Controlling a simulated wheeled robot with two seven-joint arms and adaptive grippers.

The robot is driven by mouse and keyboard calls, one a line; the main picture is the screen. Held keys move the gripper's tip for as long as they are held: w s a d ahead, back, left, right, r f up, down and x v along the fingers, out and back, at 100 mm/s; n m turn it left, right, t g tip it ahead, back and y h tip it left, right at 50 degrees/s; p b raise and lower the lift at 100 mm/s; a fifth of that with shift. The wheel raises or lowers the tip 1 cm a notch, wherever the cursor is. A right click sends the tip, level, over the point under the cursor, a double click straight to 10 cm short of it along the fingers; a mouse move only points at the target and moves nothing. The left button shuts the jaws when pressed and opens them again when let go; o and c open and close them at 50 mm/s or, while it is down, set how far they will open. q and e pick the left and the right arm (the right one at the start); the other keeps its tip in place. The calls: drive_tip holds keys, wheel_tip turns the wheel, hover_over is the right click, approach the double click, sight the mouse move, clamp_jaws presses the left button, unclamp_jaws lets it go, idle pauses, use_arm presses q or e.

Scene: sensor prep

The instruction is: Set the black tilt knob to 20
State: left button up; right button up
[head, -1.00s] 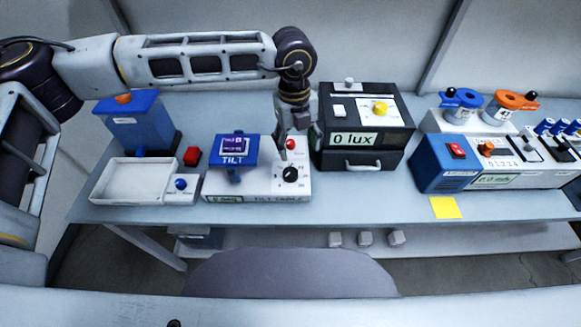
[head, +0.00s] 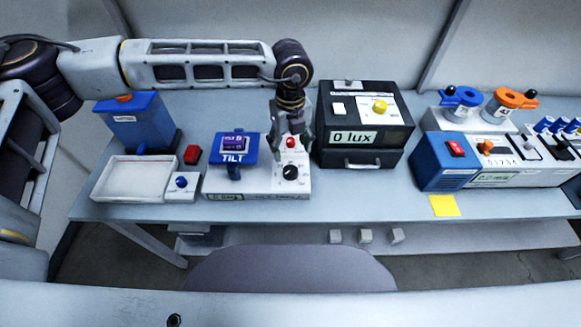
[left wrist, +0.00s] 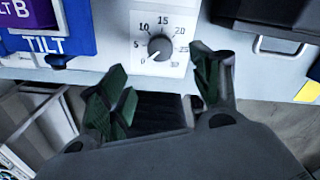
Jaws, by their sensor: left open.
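The black tilt knob (head: 290,172) sits on the white tilt table base (head: 262,180), on a dial numbered 0 to 30. It also shows in the left wrist view (left wrist: 160,47), where its white mark points to the lower left, near 0. My left gripper (head: 291,148) is open and empty above the base, just behind the knob in the head view. In the left wrist view its green-padded fingers (left wrist: 160,78) are spread wide, below and to either side of the knob, not gripping it. The blue TILT platform (head: 233,148) is left of the knob. My right gripper is not in view.
A red button (head: 291,142) is close to my left fingers. The black lux box (head: 364,135) stands just right of the tilt base. A yellow note (head: 444,205) lies at the front right.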

sight(290, 170)
use_arm(q)
wheel_tip(290, 170, down, 7)
drive_tip(key=shift+r+p, duration=0.1)
drive_tip(key=shift+p, duration=0.45)
wheel_tip(290, 170, down, 3)
drive_tip(key=shift+r, duration=0.15)
drive_tip(key=shift+f, duration=0.6)
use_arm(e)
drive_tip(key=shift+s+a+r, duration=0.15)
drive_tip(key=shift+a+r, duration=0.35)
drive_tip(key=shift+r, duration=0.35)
